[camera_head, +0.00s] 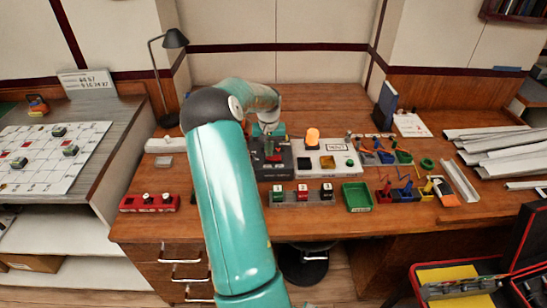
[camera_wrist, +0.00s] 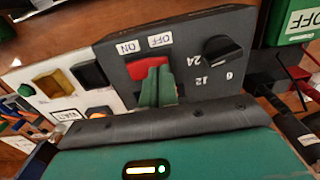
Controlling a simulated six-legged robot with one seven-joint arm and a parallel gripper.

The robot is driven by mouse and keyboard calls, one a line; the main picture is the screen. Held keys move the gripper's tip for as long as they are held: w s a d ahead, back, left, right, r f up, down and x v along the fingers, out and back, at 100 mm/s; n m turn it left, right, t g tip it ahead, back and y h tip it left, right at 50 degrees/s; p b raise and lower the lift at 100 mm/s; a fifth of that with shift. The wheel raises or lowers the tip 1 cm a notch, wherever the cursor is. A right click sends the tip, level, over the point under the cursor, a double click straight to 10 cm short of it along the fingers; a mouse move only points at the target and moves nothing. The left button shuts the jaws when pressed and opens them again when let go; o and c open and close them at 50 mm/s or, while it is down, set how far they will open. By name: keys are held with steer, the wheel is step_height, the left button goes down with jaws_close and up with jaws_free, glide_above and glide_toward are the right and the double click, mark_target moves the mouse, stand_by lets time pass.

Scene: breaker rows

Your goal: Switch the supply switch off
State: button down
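The supply is a dark grey box (camera_wrist: 195,65) with a red switch (camera_wrist: 148,66), ON and OFF labels and a black knob (camera_wrist: 223,50) marked 24, 12 and 0. The labels look upside down in the wrist view. My gripper (camera_wrist: 158,75) has its green fingers close together, with nothing held between them. The fingertips are right at the red switch and cover part of it; I cannot tell whether they touch. In the head view the dark box (camera_head: 272,172) stands on the desk under my gripper (camera_head: 269,152), and the switch is hard to make out.
A white panel (camera_head: 335,168) with a glowing orange lamp (camera_head: 312,138) stands right beside the dark box. In front are a row of breakers (camera_head: 302,196) and a green tray (camera_head: 357,197). Coloured bins with leads (camera_head: 402,195) stand to the right, a red block (camera_head: 150,203) to the left.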

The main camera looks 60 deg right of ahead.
steer(key=shift+f, duration=0.35)
steer(key=shift+r, duration=3.55)
